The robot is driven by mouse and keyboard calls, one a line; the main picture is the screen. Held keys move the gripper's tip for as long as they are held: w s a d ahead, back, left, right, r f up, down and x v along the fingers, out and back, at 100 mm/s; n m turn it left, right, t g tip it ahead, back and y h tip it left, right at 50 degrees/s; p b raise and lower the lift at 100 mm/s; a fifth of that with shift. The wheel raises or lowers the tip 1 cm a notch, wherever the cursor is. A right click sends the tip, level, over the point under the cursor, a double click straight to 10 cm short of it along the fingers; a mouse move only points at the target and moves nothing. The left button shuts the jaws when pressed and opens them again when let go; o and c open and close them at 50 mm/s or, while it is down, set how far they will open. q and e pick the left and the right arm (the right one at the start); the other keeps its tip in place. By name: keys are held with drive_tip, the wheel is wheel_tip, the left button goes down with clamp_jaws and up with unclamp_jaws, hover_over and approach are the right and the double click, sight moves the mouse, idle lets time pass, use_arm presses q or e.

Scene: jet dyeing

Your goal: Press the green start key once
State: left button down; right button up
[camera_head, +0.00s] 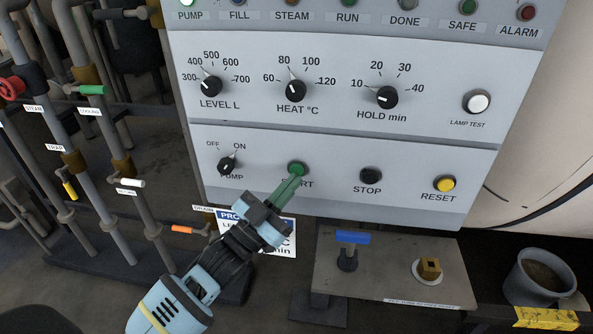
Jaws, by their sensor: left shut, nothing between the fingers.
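The green start key (297,168) is a round button on the lower row of the grey control panel, above the partly covered START label. My left gripper (294,182) reaches up from the bottom of the view with its fingers closed together and nothing held. Its greenish fingertips lie just below the key in the picture and cover part of the label. I cannot tell whether they touch the key. My right gripper is not in view.
The black STOP button (371,175) and yellow RESET button (444,183) are to the right. The PUMP knob (228,165) is to the left. Dials sit above, pipes with coloured valves at left. A shelf (390,285) and grey bucket (540,278) are below.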

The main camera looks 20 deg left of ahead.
use_arm(q)
drive_tip(key=shift+w, duration=0.1)
idle(0.7)
drive_tip(key=shift+w+a, duration=0.1)
drive_tip(key=shift+w, duration=0.2)
drive_tip(key=shift+w+a, duration=0.15)
drive_tip(key=shift+w, duration=0.3)
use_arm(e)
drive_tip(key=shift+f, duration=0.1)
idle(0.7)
use_arm(q)
drive_tip(key=shift+s, duration=0.15)
drive_tip(key=shift+s+d+p, duration=0.2)
drive_tip(key=shift+s+p, duration=0.15)
drive_tip(key=shift+s, duration=0.35)
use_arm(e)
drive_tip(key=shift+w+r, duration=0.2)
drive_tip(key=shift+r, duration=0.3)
